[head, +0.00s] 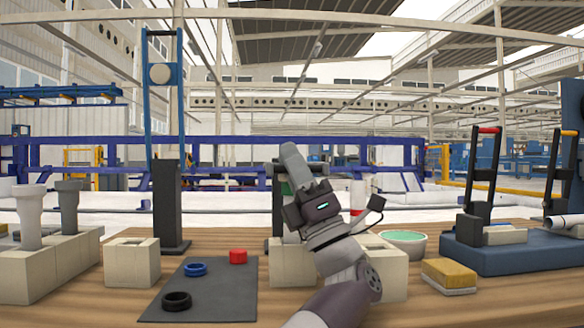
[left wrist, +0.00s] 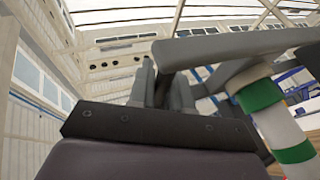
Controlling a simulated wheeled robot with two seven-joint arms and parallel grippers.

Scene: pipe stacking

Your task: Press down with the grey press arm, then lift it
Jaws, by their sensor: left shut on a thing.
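The grey press arm (head: 294,163) shows in the head view as a tilted grey bar at the middle, just above and behind my left gripper (head: 302,188). In the left wrist view the press arm (left wrist: 230,45) is a thick grey bar that runs from the fingers to the right edge. My left gripper's fingers (left wrist: 158,85) are shut on its near end. A white pipe with green bands (left wrist: 275,120) stands below the arm in the left wrist view. In the head view my gripper hides most of the pipe and press. My right gripper is not in view.
Stone-coloured blocks (head: 132,265) stand left and right of a dark mat (head: 205,290) with black, blue and red rings. Grey pipes (head: 68,205) stand at the left.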

